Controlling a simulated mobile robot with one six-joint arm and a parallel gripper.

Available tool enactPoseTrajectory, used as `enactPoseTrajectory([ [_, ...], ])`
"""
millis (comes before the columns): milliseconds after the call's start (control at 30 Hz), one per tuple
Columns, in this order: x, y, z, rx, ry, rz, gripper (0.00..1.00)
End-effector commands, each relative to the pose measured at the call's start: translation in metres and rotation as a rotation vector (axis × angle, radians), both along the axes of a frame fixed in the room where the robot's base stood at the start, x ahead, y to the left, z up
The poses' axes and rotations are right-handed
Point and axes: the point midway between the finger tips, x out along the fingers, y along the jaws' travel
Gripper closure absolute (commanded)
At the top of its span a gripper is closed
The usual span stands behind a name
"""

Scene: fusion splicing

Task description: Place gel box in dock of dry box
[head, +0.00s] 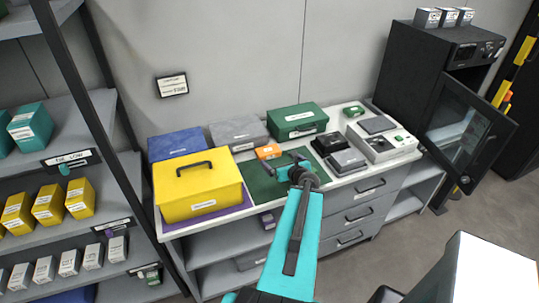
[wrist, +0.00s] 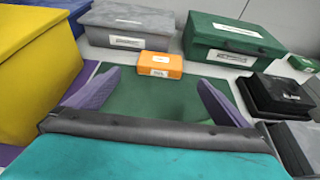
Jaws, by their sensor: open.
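My gripper (head: 298,163) is open and empty over the green mat (head: 262,183) on the bench. In the wrist view its two purple fingers (wrist: 158,80) stand apart, pointing toward a small orange box (wrist: 161,65). I cannot tell by label which box is the gel box. A black cabinet (head: 416,68) with its glass door (head: 466,125) open stands at the right and looks like the dry box. Its dock is not clearly visible.
A yellow case (head: 190,185) is left of my gripper. Blue (head: 178,144), grey (head: 238,132) and green (head: 297,120) cases line the wall. Black and grey devices (head: 347,160) sit at right. A shelf rack (head: 125,165) holds boxes. The open door juts over the floor.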

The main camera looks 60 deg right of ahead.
Motion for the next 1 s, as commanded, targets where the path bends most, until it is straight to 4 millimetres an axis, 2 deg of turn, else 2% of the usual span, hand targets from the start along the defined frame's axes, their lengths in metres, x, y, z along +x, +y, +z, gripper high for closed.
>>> enactPoseTrajectory([
  [1000,0.013,-0.012,-0.01,0.0,0.0,0.005,0.0],
])
